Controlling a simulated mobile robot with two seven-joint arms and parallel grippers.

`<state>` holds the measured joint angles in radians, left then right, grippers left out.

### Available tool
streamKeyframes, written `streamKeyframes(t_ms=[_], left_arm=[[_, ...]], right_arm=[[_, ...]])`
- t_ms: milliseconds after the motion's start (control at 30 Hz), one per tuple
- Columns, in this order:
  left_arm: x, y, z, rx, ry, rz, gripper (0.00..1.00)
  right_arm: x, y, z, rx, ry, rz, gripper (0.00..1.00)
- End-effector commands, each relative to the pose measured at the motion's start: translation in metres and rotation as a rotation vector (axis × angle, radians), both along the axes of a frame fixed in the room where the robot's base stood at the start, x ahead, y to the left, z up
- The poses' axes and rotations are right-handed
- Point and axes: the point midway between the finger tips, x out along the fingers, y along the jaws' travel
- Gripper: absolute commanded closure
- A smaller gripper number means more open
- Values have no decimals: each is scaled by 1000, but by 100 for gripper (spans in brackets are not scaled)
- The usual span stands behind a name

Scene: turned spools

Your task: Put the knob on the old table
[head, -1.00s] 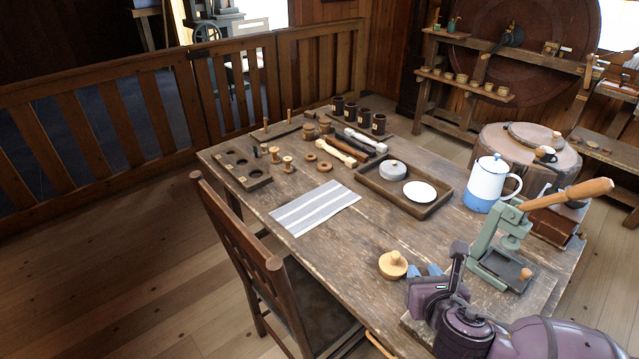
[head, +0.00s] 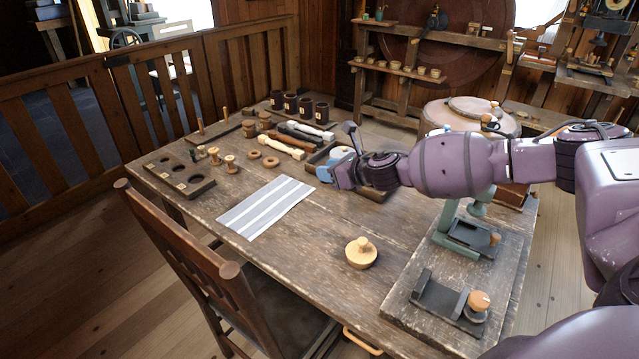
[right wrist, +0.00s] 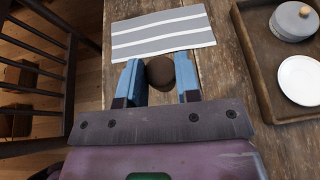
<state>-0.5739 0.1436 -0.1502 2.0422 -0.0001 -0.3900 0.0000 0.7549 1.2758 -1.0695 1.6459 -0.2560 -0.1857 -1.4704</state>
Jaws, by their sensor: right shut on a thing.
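The old table (head: 310,240) is worn wood and fills the middle of the head view; it also shows in the right wrist view (right wrist: 228,62). My right gripper (head: 326,172) reaches over it from the right, by the front of the tray. In the right wrist view its blue fingers (right wrist: 160,78) are shut on a dark brown, rounded knob (right wrist: 160,72). The knob's underside is hidden, and I cannot tell its height above the wood. In the head view the gripper hides the knob. My left gripper is out of view.
A striped cloth (head: 266,206) lies left of my gripper. A dark tray (right wrist: 262,92) with a grey round box (right wrist: 294,21) and white disc (right wrist: 301,80) is to its right. The table's centre is bare.

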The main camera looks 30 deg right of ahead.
Motion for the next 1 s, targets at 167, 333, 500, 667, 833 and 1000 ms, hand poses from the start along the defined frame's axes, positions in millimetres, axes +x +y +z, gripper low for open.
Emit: streamKeyframes(t_ms=[167,333,500,667,833,1000], left_arm=[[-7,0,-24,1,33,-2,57],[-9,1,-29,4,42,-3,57],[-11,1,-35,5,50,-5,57],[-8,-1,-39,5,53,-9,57],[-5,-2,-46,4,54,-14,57],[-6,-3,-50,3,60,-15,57]], right_arm=[[25,-46,12,-2,3,29,91],[32,-62,19,1,3,43,91],[32,-63,-8,6,9,43,91],[31,-63,-44,4,9,43,91],[31,-63,-81,6,9,43,91],[31,-63,-114,2,7,42,91]])
